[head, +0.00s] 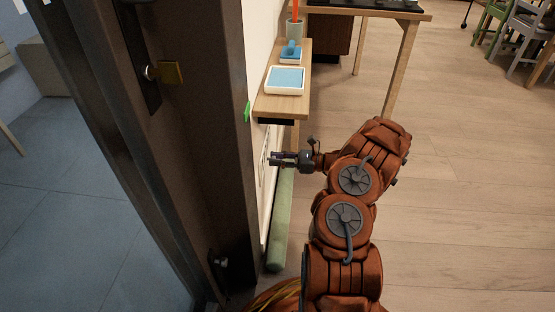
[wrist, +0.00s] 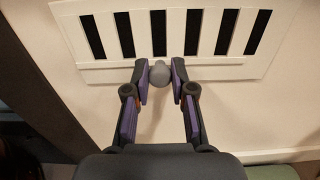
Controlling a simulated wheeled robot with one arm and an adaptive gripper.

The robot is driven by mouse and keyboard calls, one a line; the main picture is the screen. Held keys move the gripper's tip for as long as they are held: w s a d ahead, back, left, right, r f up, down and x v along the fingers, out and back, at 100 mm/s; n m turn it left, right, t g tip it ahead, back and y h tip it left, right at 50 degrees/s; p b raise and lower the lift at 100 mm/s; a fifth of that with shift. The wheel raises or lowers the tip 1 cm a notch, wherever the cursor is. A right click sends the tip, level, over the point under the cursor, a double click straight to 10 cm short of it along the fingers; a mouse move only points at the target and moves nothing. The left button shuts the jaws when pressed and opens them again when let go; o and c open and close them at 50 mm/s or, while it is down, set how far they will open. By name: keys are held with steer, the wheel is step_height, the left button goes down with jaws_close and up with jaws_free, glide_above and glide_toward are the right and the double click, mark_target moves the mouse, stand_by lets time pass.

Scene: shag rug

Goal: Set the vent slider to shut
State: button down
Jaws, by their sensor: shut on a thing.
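The vent (wrist: 109,14) is a white panel with several dark upright slots on the pale wall, seen in the wrist view. The slots show dark openings between white slats. A grey round knob (wrist: 160,75) sits at the vent's lower bar. My gripper (wrist: 160,83) has a finger on each side of the knob and is shut on it. In the head view my gripper (head: 276,159) reaches left to the wall below the wooden shelf. There the vent is seen edge-on and its slots are hard to make out.
A wooden shelf (head: 268,106) with a blue-topped white box (head: 285,80) juts from the wall above my gripper. A green roll (head: 281,220) lies along the wall base. A dark door frame (head: 190,150) stands at left. Wooden floor (head: 460,180) is clear at right.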

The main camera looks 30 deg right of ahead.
stand_by(0.3)
steer(key=shift+w+d+p, duration=0.8)
steer(key=c, duration=1)
jaws_free()
steer(key=v, duration=1.2)
